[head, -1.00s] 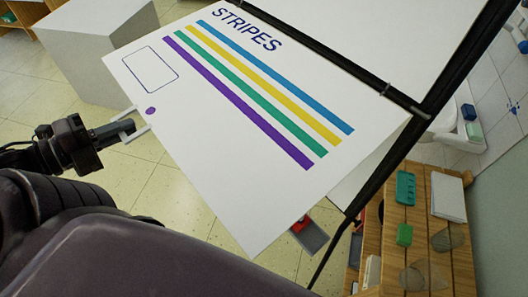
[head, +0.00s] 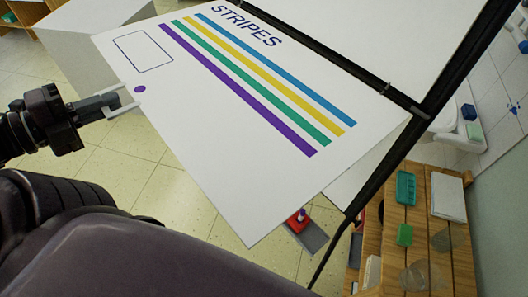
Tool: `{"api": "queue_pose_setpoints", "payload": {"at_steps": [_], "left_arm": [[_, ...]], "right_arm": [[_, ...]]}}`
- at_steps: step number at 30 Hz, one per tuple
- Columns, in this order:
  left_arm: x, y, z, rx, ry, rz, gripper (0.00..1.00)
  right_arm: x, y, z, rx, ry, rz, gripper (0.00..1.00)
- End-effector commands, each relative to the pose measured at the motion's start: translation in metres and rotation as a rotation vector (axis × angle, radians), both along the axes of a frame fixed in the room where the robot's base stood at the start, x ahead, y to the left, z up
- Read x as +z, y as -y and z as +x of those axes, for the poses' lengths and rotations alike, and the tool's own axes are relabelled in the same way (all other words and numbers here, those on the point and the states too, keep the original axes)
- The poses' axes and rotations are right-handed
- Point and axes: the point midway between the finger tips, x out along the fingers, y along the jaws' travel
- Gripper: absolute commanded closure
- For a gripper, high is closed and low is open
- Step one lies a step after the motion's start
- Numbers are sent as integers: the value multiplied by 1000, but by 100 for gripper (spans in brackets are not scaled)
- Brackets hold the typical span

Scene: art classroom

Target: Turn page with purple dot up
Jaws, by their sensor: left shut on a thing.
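A large white page (head: 210,165) with the word STRIPES and blue, yellow, green and purple stripes hangs from a black easel frame (head: 440,95) in the head view. A small purple dot (head: 139,89) sits near the page's left edge, below an outlined rectangle. My left gripper (head: 125,100) comes in from the left and is shut on the page's edge, right beside the purple dot. The page is tilted out from the easel. My right gripper is not in view.
A wooden shelf unit (head: 412,262) with a teal box (head: 405,188) and other items stands at the lower right. A grey plinth (head: 75,60) is behind the page at upper left. A red item on a grey tray (head: 312,240) shows below the page. Tiled floor lies open at left.

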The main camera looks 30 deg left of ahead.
Motion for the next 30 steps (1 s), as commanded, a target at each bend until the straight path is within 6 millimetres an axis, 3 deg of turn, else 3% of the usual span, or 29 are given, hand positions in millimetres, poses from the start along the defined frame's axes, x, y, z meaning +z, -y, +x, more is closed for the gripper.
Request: {"api": "queue_pose_setpoints", "payload": {"at_steps": [8,30], "left_arm": [[8,-1,1,1,1,4,100],[74,4,14,0,2,4,100]], "right_arm": [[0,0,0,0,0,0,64],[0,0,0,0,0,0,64]]}}
